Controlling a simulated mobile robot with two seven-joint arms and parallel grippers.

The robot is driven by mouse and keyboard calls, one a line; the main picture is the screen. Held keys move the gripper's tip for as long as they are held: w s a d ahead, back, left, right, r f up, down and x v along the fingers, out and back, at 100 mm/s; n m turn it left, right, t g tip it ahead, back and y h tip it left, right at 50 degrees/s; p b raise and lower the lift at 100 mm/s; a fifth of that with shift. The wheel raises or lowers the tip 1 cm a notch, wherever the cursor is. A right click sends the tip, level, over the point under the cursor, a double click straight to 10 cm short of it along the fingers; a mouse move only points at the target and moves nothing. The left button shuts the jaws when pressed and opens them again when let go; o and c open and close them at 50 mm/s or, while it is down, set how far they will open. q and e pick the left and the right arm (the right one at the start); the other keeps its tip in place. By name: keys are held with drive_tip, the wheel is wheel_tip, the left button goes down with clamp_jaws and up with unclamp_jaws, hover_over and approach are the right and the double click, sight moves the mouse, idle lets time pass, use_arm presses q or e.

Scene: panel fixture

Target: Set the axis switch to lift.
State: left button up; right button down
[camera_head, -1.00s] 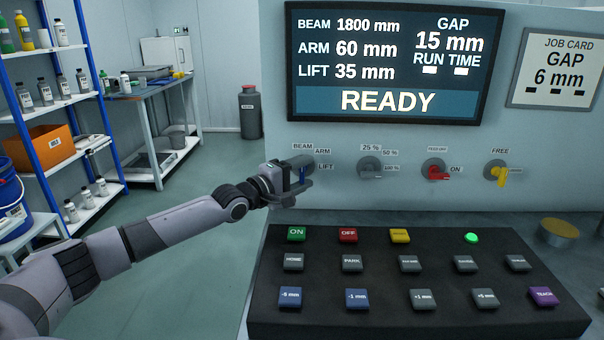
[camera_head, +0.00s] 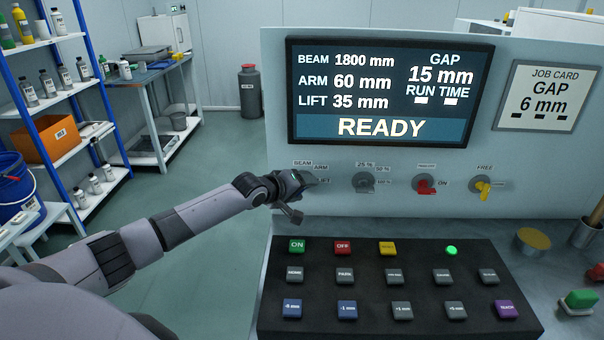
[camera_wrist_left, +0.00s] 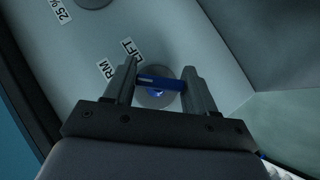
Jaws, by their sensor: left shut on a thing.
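The axis switch is a round grey dial with a blue handle (camera_wrist_left: 158,83) at the left of the panel's switch row. My left gripper (camera_wrist_left: 160,76) has one finger at each end of the handle and is shut on it. In the wrist view, the LIFT label (camera_wrist_left: 126,51) and a part-hidden ARM label lie beside the left finger. In the head view, my left gripper (camera_head: 308,179) covers the switch, so its exact pointing cannot be told there. BEAM, ARM and part of LIFT show around it. My right gripper is in neither view.
Other switches stand to the right: a grey percent switch (camera_head: 364,183), a red one (camera_head: 425,184) and a yellow one (camera_head: 484,187). A black keypad (camera_head: 375,290) lies below. The display (camera_head: 390,95) above reads READY, GAP 15 mm.

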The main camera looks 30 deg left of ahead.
use_arm(q)
drive_tip(key=m+g+y, duration=0.2)
drive_tip(key=shift+d+y, duration=0.1)
drive_tip(key=shift+y, duration=0.2)
drive_tip(key=m+g+y, duration=0.2)
drive_tip(key=y, duration=0.1)
drive_tip(key=shift+g, duration=0.3)
drive_tip(key=shift+y, duration=0.3)
drive_tip(key=o, duration=1)
drive_tip(key=shift+c, duration=0.2)
drive_tip(key=shift+s+r, duration=0.1)
drive_tip(key=v, duration=0.6)
drive_tip(key=shift+s+r, duration=0.2)
drive_tip(key=shift+r, duration=0.15)
drive_tip(key=shift+d+f, duration=0.1)
drive_tip(key=shift+d, duration=0.05)
